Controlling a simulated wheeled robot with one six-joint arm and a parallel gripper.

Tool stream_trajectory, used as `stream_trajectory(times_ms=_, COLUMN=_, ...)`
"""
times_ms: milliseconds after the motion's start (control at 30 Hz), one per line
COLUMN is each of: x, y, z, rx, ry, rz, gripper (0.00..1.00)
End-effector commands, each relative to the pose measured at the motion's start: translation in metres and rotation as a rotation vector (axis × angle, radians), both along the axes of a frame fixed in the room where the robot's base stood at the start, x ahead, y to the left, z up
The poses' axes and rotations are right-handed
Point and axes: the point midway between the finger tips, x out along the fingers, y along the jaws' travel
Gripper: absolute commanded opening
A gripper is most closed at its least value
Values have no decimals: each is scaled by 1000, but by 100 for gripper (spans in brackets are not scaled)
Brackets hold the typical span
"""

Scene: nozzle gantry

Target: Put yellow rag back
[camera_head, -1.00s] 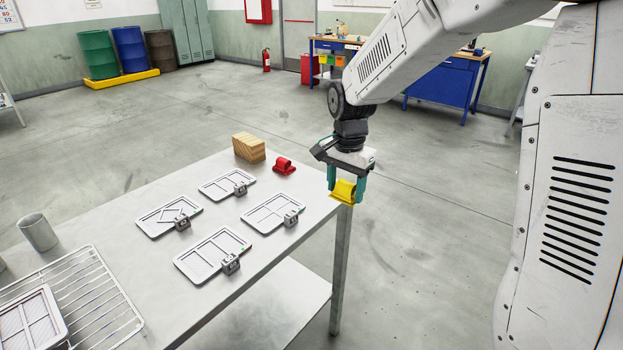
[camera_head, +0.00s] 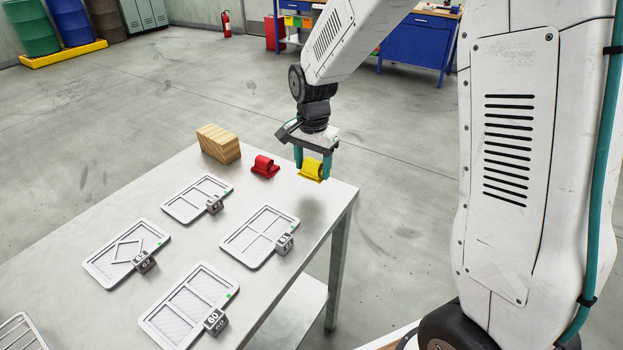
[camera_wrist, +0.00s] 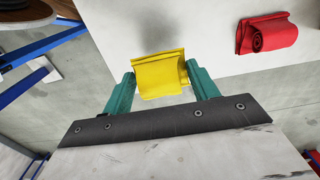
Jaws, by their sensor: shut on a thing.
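The yellow rag (camera_head: 311,169) is a small folded roll held between the green fingers of my gripper (camera_head: 312,166). It hangs above the table near its far right corner, with a shadow on the tabletop below it. In the wrist view the yellow rag (camera_wrist: 160,75) sits between the two fingertips (camera_wrist: 161,84), and both fingers touch its ends. A red rag (camera_head: 264,166), rolled in the same way, lies on the table just left of my gripper. It also shows in the wrist view (camera_wrist: 268,33) at the upper right.
A wooden block (camera_head: 219,144) stands left of the red rag. Several framed trays with small numbered tags, such as the nearest one (camera_head: 180,304), lie on the grey table (camera_head: 85,227). A wire rack (camera_head: 18,335) shows at the lower left. The tabletop's far right corner is clear.

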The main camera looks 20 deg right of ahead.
Motion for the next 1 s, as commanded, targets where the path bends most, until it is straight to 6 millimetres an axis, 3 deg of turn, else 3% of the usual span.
stream_trajectory(times_ms=433, x=0, y=-2, z=-49, rx=0, ry=0, rz=-3, gripper=34)
stream_trajectory(times_ms=800, x=0, y=-3, z=-53, rx=0, ry=0, rz=-4, gripper=34)
stream_trajectory(times_ms=833, x=0, y=-3, z=-53, rx=1, ry=-1, rz=-4, gripper=67)
stream_trajectory(times_ms=867, x=0, y=-3, z=-53, rx=1, ry=-1, rz=-4, gripper=76)
stream_trajectory(times_ms=900, x=0, y=-3, z=-53, rx=0, ry=-1, rz=-4, gripper=81)
stream_trajectory(times_ms=1000, x=0, y=-3, z=-52, rx=0, ry=-1, rz=-4, gripper=81)
